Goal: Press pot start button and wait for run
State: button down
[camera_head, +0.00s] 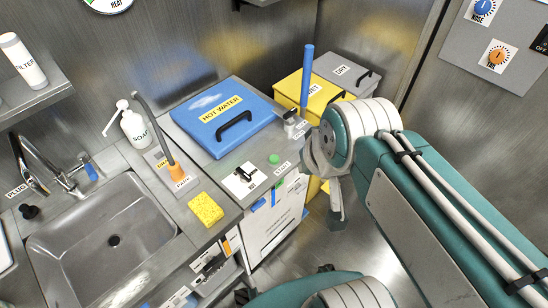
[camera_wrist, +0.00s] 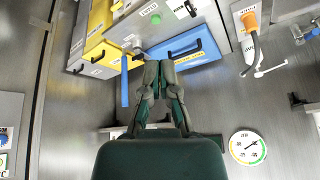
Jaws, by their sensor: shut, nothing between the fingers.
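The pot is a steel unit with a blue lid (camera_head: 228,115) marked HOT WATER and a black handle. A round green button (camera_head: 274,158) sits on its steel top in front of the lid, by a small white label whose text is hard to read. In the wrist view, the picture is turned round: the green button (camera_wrist: 156,19) is near the top and the blue lid (camera_wrist: 188,50) is below it. My gripper (camera_wrist: 160,64) is shut and empty, its tips apart from the button in the picture.
A black switch (camera_head: 245,174) on a white plate lies left of the button. A blue upright bar (camera_head: 306,76) and yellow bin (camera_head: 322,92) stand to the right. A sink (camera_head: 105,240), yellow sponge (camera_head: 206,208) and soap bottle (camera_head: 133,124) are at left.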

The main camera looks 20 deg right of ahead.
jog(key=w+a+f+m+g+y, duration=0.1)
jog(key=w+a+f+m+y, duration=0.25)
jog(key=w, duration=0.25)
jog(key=m+t+y, duration=0.2)
jog(key=m, duration=1.3)
send_over(276, 158)
notch_tip(276, 158, down, 13)
jog(key=shift+r, duration=0.15)
jog(key=shift+n, duration=0.25)
jog(key=shift+f, duration=4.4)
jog(key=shift+f, duration=0.1)
jog(key=shift+f, duration=0.2)
